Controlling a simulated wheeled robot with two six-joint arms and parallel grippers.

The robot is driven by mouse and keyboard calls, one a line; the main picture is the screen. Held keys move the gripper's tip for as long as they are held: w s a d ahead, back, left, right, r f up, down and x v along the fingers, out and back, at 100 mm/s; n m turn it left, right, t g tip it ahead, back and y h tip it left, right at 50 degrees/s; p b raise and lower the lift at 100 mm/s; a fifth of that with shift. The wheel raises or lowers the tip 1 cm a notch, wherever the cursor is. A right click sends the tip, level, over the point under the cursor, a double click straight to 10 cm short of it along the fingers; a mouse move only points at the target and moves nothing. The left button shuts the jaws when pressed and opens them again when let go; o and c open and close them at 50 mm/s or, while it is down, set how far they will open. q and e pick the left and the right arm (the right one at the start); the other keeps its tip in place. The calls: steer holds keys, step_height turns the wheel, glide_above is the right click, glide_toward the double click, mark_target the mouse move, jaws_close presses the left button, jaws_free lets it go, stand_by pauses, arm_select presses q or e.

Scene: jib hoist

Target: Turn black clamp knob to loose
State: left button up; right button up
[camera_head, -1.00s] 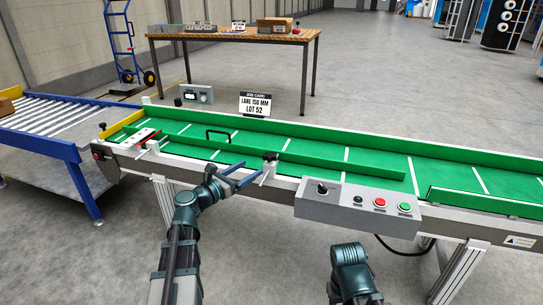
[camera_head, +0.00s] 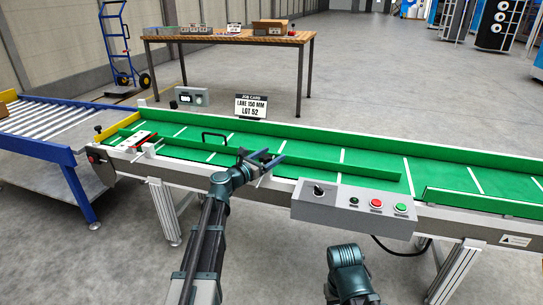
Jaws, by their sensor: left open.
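The black clamp knob (camera_head: 263,154) sits on a white bracket at the near edge of the green conveyor (camera_head: 350,160), left of the control box. My left gripper (camera_head: 261,160) is open at the knob, with a finger on either side of it. The fingers partly hide the knob, and I cannot tell whether they touch it. Of my right arm only a dark link shows at the bottom; its gripper is out of view.
A grey control box (camera_head: 352,206) with a selector and red and green buttons stands right of the knob. A green guide rail with a black handle (camera_head: 214,138) runs along the belt. A job card (camera_head: 251,107) stands behind. A blue roller conveyor (camera_head: 45,125) adjoins at left.

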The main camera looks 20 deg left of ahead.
arm_select(q)
steer(key=shift+w+d, duration=0.1)
steer(key=shift+w, duration=0.15)
steer(key=shift+c, duration=0.3)
jaws_close()
